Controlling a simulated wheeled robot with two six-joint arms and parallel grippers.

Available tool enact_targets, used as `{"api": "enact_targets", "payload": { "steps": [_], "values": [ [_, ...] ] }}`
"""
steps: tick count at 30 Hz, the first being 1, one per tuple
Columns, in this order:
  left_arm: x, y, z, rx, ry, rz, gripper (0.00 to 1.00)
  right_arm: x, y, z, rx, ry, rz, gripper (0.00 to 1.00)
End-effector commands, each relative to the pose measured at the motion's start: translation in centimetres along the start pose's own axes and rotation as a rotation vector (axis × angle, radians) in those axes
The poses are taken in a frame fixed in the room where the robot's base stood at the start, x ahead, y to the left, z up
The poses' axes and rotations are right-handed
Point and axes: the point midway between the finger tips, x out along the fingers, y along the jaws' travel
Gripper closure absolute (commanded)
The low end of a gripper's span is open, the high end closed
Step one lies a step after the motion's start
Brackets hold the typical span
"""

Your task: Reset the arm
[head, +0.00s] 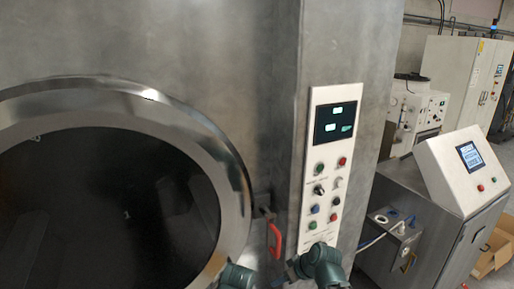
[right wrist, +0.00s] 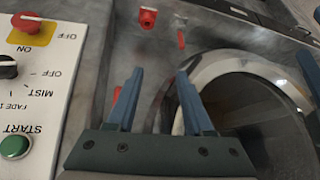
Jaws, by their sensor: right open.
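My right gripper (right wrist: 158,78) shows in the right wrist view with its two blue fingers apart and nothing between them. In the head view, dark green parts of my arms and a bit of blue finger (head: 291,270) show at the bottom edge, just below the control panel (head: 322,165). The right gripper is close to the washer front, between the panel and the round door (right wrist: 220,75). My left gripper cannot be made out.
The washer's round door (head: 236,170) fills the left of the head view. A red handle (head: 276,240) stands beside it. The panel's green START button (right wrist: 14,146) appears upside down in the wrist view. A touchscreen console (head: 465,165) stands at the right.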

Motion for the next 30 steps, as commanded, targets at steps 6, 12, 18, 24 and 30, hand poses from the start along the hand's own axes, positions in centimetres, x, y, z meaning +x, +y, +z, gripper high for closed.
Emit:
{"api": "enact_targets", "payload": {
  "steps": [6,12,18,24,30],
  "values": [
    [9.4,0.8,-0.6,0.015,0.002,-0.002,0.12,8.6,-5.3,10.0,0.086,-0.287,0.016,0.48],
    [14.9,1.3,-1.0,0.026,0.003,-0.004,0.12,12.2,-7.9,16.8,0.174,-0.498,0.126,0.48],
    [17.6,1.6,-1.1,0.033,0.004,-0.005,0.12,13.4,-8.9,20.4,0.234,-0.605,0.232,0.48],
    [18.0,1.6,-1.2,0.036,0.004,-0.005,0.12,13.3,-9.1,21.1,0.255,-0.633,0.270,0.48],
    [17.9,1.6,-1.2,0.035,0.004,-0.005,0.12,13.2,-9.1,21.0,0.255,-0.633,0.269,0.48]
  ]
}}
